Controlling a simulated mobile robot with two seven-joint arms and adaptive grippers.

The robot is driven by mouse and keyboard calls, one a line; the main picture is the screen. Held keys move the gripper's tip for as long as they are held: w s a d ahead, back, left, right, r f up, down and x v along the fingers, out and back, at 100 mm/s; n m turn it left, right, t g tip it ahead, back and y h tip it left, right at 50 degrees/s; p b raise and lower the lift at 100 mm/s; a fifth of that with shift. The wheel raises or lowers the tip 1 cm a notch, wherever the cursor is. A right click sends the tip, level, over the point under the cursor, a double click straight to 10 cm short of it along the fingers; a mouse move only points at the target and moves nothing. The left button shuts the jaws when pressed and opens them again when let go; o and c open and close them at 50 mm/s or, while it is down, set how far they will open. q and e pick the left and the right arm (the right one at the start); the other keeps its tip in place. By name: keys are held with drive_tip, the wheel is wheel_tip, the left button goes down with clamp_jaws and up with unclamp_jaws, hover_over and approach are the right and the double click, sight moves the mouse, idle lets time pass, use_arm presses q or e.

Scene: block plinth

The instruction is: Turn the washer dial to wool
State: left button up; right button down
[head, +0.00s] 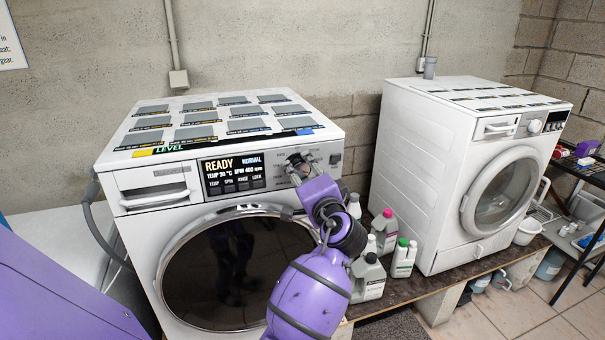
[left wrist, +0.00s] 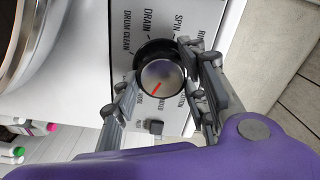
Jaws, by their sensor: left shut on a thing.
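The left washer (head: 225,205) is white, with a round dial (head: 296,159) at the right of its display (head: 234,174). The display reads READY and NORMAL. My left gripper (head: 301,170) reaches up to the dial and partly covers it. In the left wrist view the dial (left wrist: 162,78) has a silver face and a red mark pointing to the lower left. The gripper's fingers (left wrist: 163,84) are shut on the dial, one on each side. DRAIN, DRUM CLEAN and SPIN labels show around it; a finger hides others. My right gripper is not in view.
A second white washer (head: 465,170) stands at the right. Several bottles, one with a green cap (head: 402,258), stand between the washers, close to my left arm. A black rack (head: 585,180) is at the far right. A small button (left wrist: 154,127) sits near the dial.

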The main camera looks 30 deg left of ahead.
use_arm(q)
drive_tip(key=shift+d+m, duration=0.1)
drive_tip(key=shift+m, duration=0.6)
drive_tip(key=o, duration=1.1)
drive_tip(key=shift+w, duration=0.1)
drive_tip(key=v, duration=1.2)
